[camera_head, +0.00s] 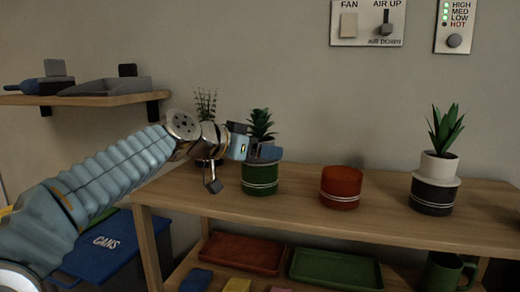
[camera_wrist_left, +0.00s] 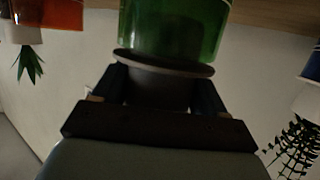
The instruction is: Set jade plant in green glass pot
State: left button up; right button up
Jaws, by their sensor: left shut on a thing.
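The green glass pot (camera_head: 260,179) with pale bands stands on the wooden shelf top. My left gripper (camera_head: 262,150) is shut on the small grey inner pot of a leafy green plant (camera_head: 261,122), which I take for the jade plant. This plant is upright directly over the green pot. In the left wrist view, the inner pot (camera_wrist_left: 160,88) is between the fingers, and its wide collar (camera_wrist_left: 165,62) meets the rim of the green pot (camera_wrist_left: 170,25). I cannot tell whether the collar rests fully on it. My right gripper is not in view.
An orange-red pot (camera_head: 341,188) with no plant showing stands to the right. A spiky plant in a white inner pot (camera_head: 438,166) sits in a dark pot (camera_head: 432,196) farther right. A feathery plant (camera_head: 206,104) stands behind my left wrist. Trays (camera_head: 335,268) lie on the lower shelf.

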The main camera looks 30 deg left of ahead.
pick_arm(q)
jog(key=shift+f+b, duration=0.35)
jog(key=o, duration=0.8)
jog(key=shift+o, duration=0.2)
jog(key=v, duration=1.4)
